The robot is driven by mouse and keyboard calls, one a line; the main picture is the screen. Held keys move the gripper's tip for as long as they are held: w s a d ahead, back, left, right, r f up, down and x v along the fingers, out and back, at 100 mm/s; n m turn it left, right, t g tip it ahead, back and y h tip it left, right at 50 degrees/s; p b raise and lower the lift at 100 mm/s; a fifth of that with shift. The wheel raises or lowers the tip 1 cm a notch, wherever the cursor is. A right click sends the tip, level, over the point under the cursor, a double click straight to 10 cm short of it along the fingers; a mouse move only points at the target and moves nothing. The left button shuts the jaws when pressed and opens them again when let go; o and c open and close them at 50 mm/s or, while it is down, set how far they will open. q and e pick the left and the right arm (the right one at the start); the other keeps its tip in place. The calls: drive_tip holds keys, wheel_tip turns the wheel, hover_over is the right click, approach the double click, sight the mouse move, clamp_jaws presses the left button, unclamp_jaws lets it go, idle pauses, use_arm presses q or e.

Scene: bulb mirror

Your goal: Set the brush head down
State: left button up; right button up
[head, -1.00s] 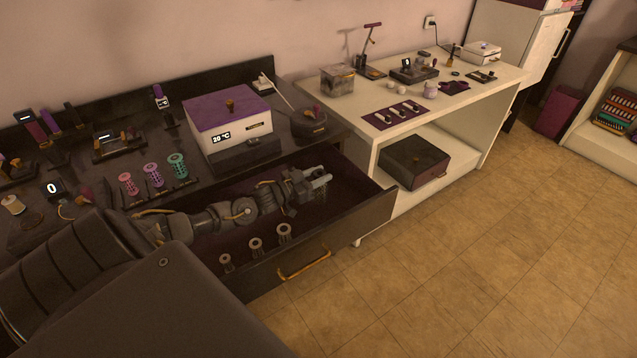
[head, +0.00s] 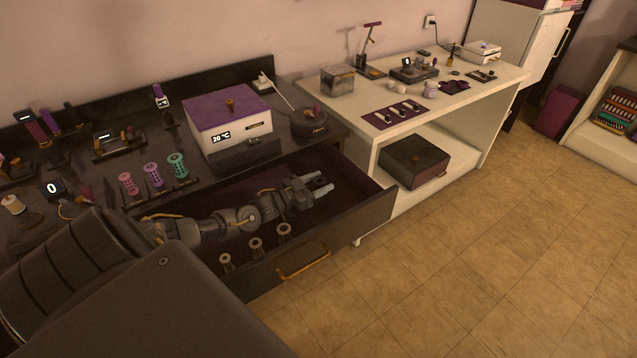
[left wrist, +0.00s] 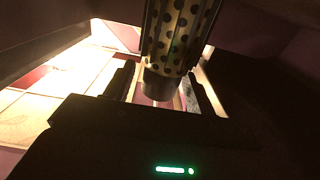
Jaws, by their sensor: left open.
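The brush head (left wrist: 178,38) shows in the left wrist view as a pale cylinder with dark round spots and a plain narrower end. It is at the top centre, in front of and between my left gripper's two fingers. My left gripper (head: 318,184) is open in the head view, inside the pulled-out drawer (head: 345,222) at its right end. I cannot make out the brush head in the head view. I cannot tell from these views whether it touches the drawer floor. My right gripper is not in view.
Several small spool-like pieces (head: 256,246) stand near the drawer's front. On the dark counter above are colored rollers (head: 153,175), a white box with a purple lid (head: 230,120) and a round dark device (head: 309,124). A white table (head: 445,105) stands to the right.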

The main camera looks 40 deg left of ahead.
use_arm(q)
drive_tip(key=shift+r, duration=0.1)
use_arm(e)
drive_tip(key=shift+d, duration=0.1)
use_arm(q)
drive_tip(key=shift+s, duration=0.15)
drive_tip(key=v, duration=1.1)
drive_tip(key=shift+s+a, duration=0.15)
drive_tip(key=shift+s, duration=0.25)
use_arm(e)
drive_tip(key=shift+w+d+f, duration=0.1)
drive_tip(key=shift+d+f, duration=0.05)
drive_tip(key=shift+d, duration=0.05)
use_arm(q)
drive_tip(key=shift+r, duration=0.15)
